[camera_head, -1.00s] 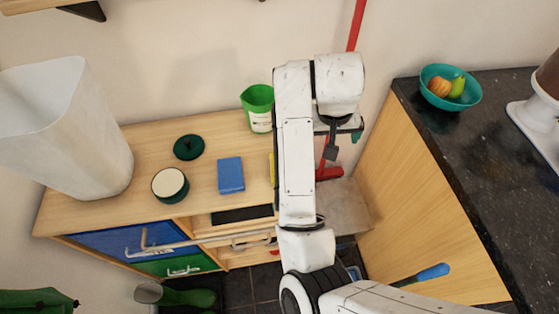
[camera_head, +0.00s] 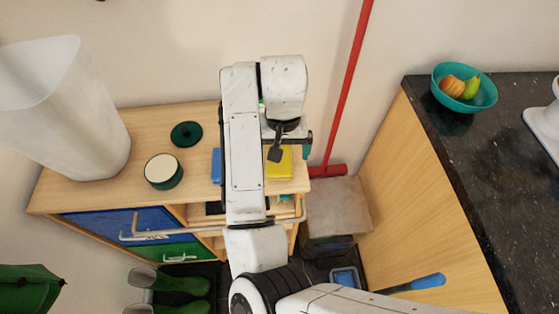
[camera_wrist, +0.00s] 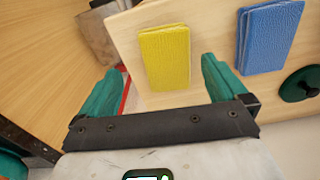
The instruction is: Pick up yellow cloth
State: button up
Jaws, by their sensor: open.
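The yellow cloth (camera_wrist: 165,60) lies flat and folded on the wooden cabinet top in the wrist view, just ahead of the gap between my fingers. In the head view the yellow cloth (camera_head: 279,163) shows near the right end of the cabinet, partly hidden by my arm. My gripper (camera_wrist: 160,84) has two green fingers, spread wide and empty. In the head view my gripper (camera_head: 288,142) hangs over the cabinet's right end, its fingers mostly hidden. The height between my fingers and the cloth is hard to judge.
A blue cloth (camera_wrist: 268,38) lies beside the yellow one. A green lid (camera_head: 186,134), a round pot (camera_head: 163,171) and a tall white bin (camera_head: 65,110) stand further left on the cabinet. A red broom (camera_head: 345,90) leans against the wall to the right.

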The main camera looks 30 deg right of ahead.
jog(key=shift+w+a+f+p, duration=0.1)
jog(key=shift+w+f+p, duration=0.15)
jog(key=shift+f, duration=1)
jog(key=shift+w+a+f+p, duration=0.1)
jog(key=shift+w+f+p, duration=0.1)
jog(key=shift+f, duration=1.05)
jog(key=c, duration=1.1)
